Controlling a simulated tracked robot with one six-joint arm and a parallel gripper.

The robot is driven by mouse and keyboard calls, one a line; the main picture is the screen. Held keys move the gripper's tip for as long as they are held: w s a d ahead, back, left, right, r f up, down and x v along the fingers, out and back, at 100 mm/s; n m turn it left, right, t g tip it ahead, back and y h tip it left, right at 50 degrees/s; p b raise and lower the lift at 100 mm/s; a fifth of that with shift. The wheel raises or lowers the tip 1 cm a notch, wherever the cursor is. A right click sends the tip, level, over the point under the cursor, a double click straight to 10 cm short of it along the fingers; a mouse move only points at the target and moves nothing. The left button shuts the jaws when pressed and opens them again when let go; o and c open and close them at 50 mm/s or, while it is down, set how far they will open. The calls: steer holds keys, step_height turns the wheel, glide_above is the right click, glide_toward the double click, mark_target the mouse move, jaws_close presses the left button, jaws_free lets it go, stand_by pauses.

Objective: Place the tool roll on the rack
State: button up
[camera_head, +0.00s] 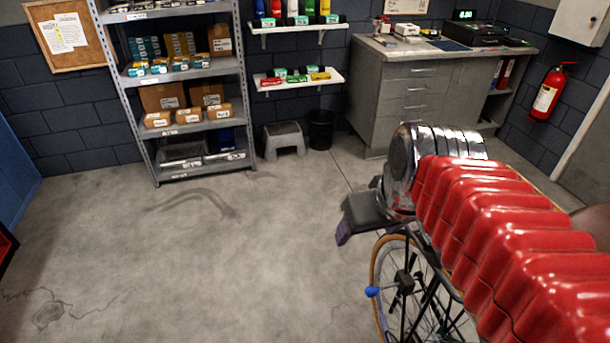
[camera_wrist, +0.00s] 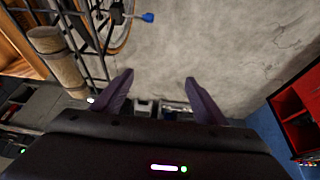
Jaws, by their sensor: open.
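The tool roll appears to be a tan, banded cylinder (camera_wrist: 58,62) at the left of the wrist view. It lies across or against black bars that look like the bike's rack (camera_wrist: 92,42); whether it rests on them I cannot tell. The roll does not show in the head view, where my red arm covers much of the bike. My gripper (camera_wrist: 159,76) is open and empty, with only bare floor between its purple fingertips. The roll is left of both fingers, apart from them. In the head view my gripper (camera_head: 343,233) is left of the bike wheel (camera_head: 376,265), above the floor.
A blue knob (camera_head: 372,291) sticks out beside the wheel. A loaded metal shelf (camera_head: 200,127), a step stool (camera_head: 284,139), a black bin (camera_head: 321,130) and a grey cabinet (camera_head: 410,90) stand along the back. The floor (camera_head: 200,250) at left is clear.

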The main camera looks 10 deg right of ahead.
steer(key=s+a+f, duration=0.2)
steer(key=s+a, duration=0.1)
steer(key=a, duration=0.2)
steer(key=shift+f+t, duration=0.3)
steer(key=shift+f, duration=0.05)
steer(key=shift+a, duration=0.1)
steer(key=shift+c, duration=0.3)
